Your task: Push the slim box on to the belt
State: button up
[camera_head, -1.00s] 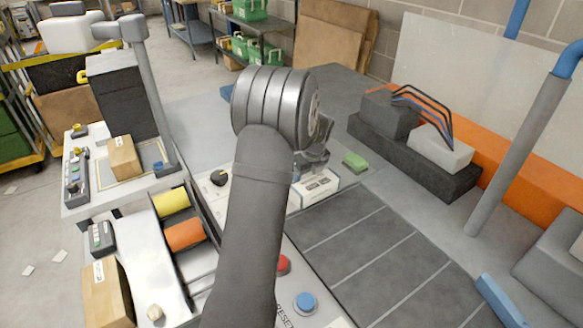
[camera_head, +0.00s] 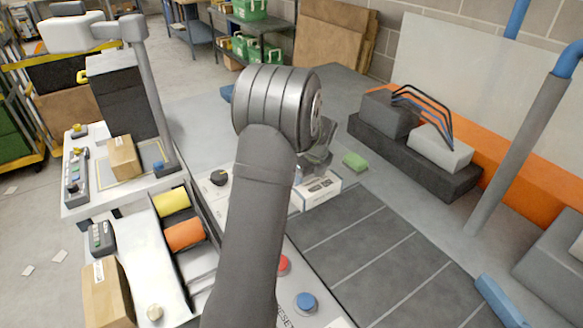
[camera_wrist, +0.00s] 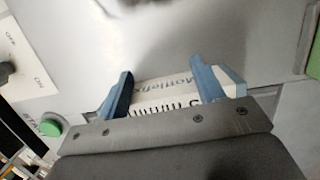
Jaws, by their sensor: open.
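The slim box (camera_head: 318,190) is white with dark print. It lies flat at the far end of the dark lined surface that looks like the belt (camera_head: 375,265); whether it overlaps the belt's edge I cannot tell. My gripper (camera_head: 316,160) is low, right behind the box in the head view, its fingers largely hidden by my own arm. In the wrist view my gripper (camera_wrist: 161,70) has its two blue fingers spread apart, with the printed box (camera_wrist: 165,90) showing between them. Whether they touch it I cannot tell.
A green block (camera_head: 355,162) lies right of the box. A red button (camera_head: 283,263) and a blue button (camera_head: 305,302) sit along the belt's left side. A dark ledge with grey blocks (camera_head: 440,148) and a grey post (camera_head: 518,155) stand right. The belt's surface is clear.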

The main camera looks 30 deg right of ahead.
aim_at(320, 186)
jog(key=shift+s, duration=0.1)
jog(key=shift+s, duration=0.5)
jog(key=shift+s, duration=0.1)
jog(key=shift+s, duration=0.5)
jog(key=shift+s, duration=0.1)
jog(key=shift+s, duration=0.5)
jog(key=shift+s+d, duration=0.1)
dwell(0.4)
jog(key=shift+s, duration=0.5)
jog(key=shift+s, duration=0.1)
